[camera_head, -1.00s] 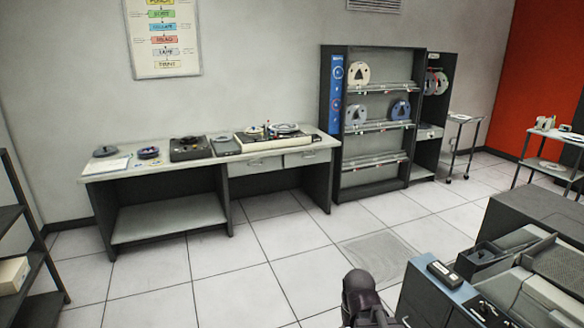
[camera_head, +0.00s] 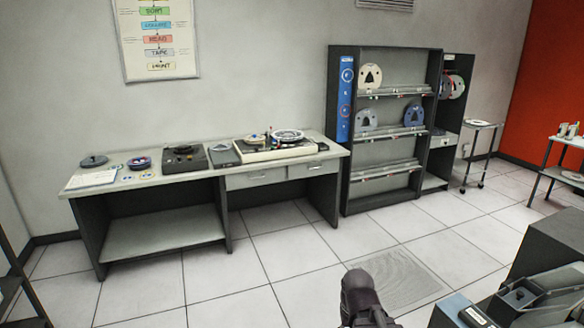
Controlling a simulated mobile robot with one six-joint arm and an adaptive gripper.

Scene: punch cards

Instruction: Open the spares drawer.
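Two light grey drawers sit side by side under the right half of a long workbench (camera_head: 225,172) against the back wall. The left drawer (camera_head: 256,178) and the right drawer (camera_head: 313,169) both look closed, each with a small handle on its front. No label can be read, so I cannot tell which is the spares drawer. Part of my arm shows at the bottom centre, well short of the bench. My gripper's fingertips cannot be made out.
A tape rack (camera_head: 390,182) stands right of the bench. A grey machine (camera_head: 545,275) fills the lower right. A dark shelf edge (camera_head: 10,285) is at lower left. Tiled floor before the bench is clear, with a floor grate (camera_head: 395,278) right of centre.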

